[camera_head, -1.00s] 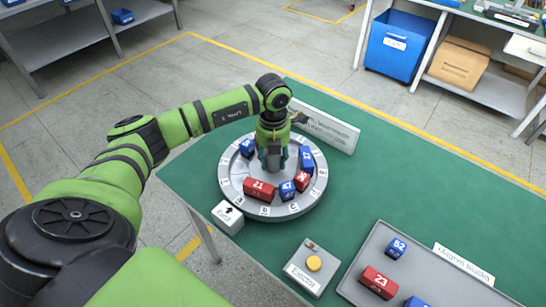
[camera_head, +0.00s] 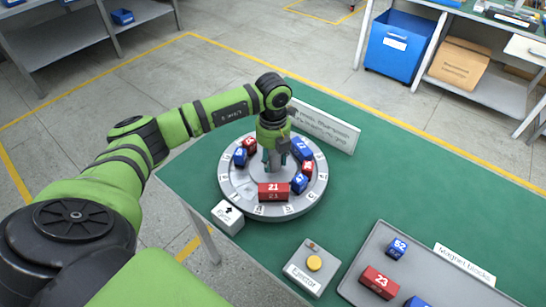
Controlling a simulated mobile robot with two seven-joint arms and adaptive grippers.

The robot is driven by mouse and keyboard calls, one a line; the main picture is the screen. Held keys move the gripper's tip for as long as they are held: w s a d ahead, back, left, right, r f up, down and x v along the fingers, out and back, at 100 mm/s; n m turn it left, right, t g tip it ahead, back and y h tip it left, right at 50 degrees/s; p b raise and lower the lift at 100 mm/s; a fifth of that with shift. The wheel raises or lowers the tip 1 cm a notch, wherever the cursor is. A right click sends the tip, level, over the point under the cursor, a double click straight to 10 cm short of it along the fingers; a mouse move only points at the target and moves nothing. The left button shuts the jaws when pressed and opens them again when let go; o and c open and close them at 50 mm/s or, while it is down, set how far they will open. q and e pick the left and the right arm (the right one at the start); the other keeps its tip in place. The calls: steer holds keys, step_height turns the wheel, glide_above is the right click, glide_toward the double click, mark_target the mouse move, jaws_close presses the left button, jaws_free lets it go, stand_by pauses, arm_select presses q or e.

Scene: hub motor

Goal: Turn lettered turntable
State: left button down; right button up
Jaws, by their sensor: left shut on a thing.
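The round grey turntable (camera_head: 240,199) stands on the green table, with lettered tiles around its rim. Several red and blue numbered blocks sit on it in a ring: a red block 21 (camera_head: 273,192) at the front, blue blocks at the right (camera_head: 299,183) and upper right (camera_head: 302,149), a small red block (camera_head: 307,168) between them, a blue block (camera_head: 240,157) and a red block (camera_head: 250,144) at the upper left. My left gripper (camera_head: 275,165) points down at the turntable's middle, shut on its hub, which it largely hides. My right gripper is not in view.
A white block with an arrow (camera_head: 228,217) stands at the turntable's front left. An ejector box with a yellow button (camera_head: 314,263) stands at the front. A grey tray (camera_head: 362,262) holds magnet blocks at the right. A white sign (camera_head: 328,130) stands behind. The table's right middle is clear.

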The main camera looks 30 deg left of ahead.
arm_select(q)
steer(key=shift+n, duration=3.4)
steer(key=shift+n+p, duration=0.65)
steer(key=shift+n, duration=2.05)
steer(key=shift+a+n, duration=0.1)
steer(key=shift+n, duration=0.4)
steer(key=c, duration=0.7)
jaws_free()
steer(key=shift+o, duration=0.2)
step_height(320, 180, up, 12)
